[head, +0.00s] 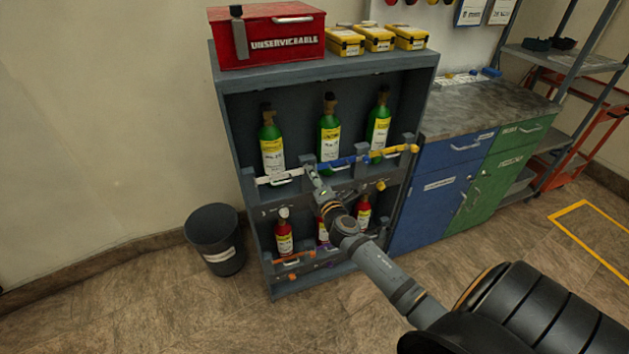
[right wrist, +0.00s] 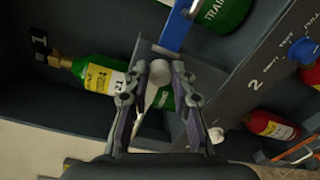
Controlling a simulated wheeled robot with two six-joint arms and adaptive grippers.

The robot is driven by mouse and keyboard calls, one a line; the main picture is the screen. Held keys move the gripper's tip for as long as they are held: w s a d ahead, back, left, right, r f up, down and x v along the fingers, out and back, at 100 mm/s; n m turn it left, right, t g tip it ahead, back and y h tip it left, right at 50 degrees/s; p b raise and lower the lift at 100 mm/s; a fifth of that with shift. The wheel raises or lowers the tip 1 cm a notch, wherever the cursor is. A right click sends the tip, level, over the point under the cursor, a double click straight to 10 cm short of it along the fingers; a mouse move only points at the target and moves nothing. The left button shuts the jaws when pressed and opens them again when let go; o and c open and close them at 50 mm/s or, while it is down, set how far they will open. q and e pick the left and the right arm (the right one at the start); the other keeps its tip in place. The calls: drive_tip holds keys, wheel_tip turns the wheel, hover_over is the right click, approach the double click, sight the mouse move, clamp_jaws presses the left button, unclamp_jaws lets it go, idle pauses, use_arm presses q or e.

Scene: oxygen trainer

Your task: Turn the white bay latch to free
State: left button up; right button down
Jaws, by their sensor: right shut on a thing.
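The white bay latch (head: 310,168) sits at the right end of the white bar (head: 268,180) across the left bay of the upper shelf. My right gripper (head: 314,175) is at this latch and hides most of it in the head view. In the right wrist view the pale latch (right wrist: 160,74) shows between the two fingers of my right gripper (right wrist: 159,92), which is shut on it. A green bottle (head: 271,143) stands upright behind the white bar; it also shows in the right wrist view (right wrist: 100,79). My left gripper is not in view.
A blue bar (head: 340,162) and a yellow bar (head: 401,150) cross the other upper bays close by. Red bottles (head: 284,236) stand on the lower shelf. A dark bin (head: 214,240) stands left of the rack. A red box (head: 267,36) is on top.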

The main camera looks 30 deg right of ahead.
drive_tip(key=shift+f+m+b, duration=0.1)
drive_tip(key=shift+m+b, duration=1.4)
drive_tip(key=shift+m, duration=1.7)
drive_tip(key=c, duration=1.1)
unclamp_jaws()
drive_tip(key=shift+y, duration=0.3)
drive_tip(key=v, duration=1.2)
